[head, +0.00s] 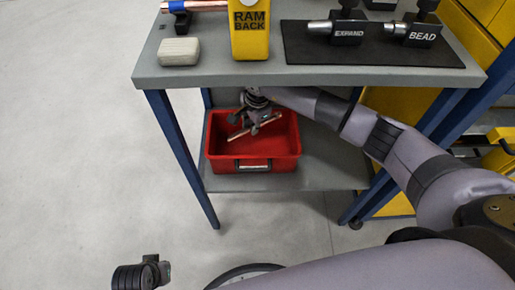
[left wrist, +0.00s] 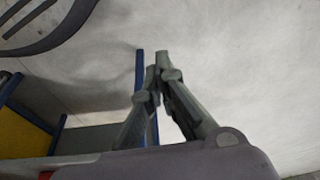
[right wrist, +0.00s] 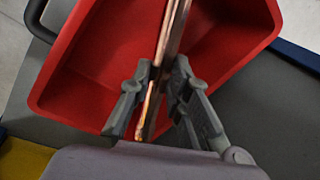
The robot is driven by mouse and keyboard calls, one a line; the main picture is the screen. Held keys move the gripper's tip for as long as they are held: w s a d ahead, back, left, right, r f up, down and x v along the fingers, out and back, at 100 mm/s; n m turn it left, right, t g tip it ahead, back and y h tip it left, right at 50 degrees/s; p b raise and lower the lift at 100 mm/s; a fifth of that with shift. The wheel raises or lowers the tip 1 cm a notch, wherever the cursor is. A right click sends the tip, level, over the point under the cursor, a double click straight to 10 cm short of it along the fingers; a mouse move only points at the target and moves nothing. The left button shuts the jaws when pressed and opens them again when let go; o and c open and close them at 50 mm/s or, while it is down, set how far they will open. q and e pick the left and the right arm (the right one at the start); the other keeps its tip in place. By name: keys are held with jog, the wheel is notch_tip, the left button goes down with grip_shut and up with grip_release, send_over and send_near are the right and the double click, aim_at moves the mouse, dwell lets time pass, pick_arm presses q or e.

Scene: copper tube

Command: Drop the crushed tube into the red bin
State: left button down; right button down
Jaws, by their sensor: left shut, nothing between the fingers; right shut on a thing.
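The red bin (head: 285,146) stands on the lower shelf of the workbench, its open top facing up. My right gripper (head: 255,127) is over the bin and shut on the copper tube (head: 268,123). In the right wrist view the tube (right wrist: 168,50) runs up between the fingers (right wrist: 155,95), over the red bin (right wrist: 100,50). Whether the tube touches the bin's floor or wall I cannot tell. The crushed part of the tube is not clear. My left gripper (left wrist: 158,75) is shut and empty, away from the bench; only part of the left wrist shows at the bottom in the head view.
The grey bench top (head: 225,72) is above the bin, with a yellow RAM BACK block (head: 249,45), a pale block (head: 179,51) and EXPAND and BEAD tools on a black mat (head: 300,48). Blue legs (head: 181,150) flank the shelf (head: 325,177). The floor at left is clear.

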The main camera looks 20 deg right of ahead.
pick_arm(q)
jog(key=shift+w+r, duration=0.1)
jog(key=shift+r, duration=1.25)
pick_arm(e)
jog(key=shift+f, duration=0.55)
jog(key=c, duration=1.4)
grip_release()
jog(key=shift+r, duration=0.1)
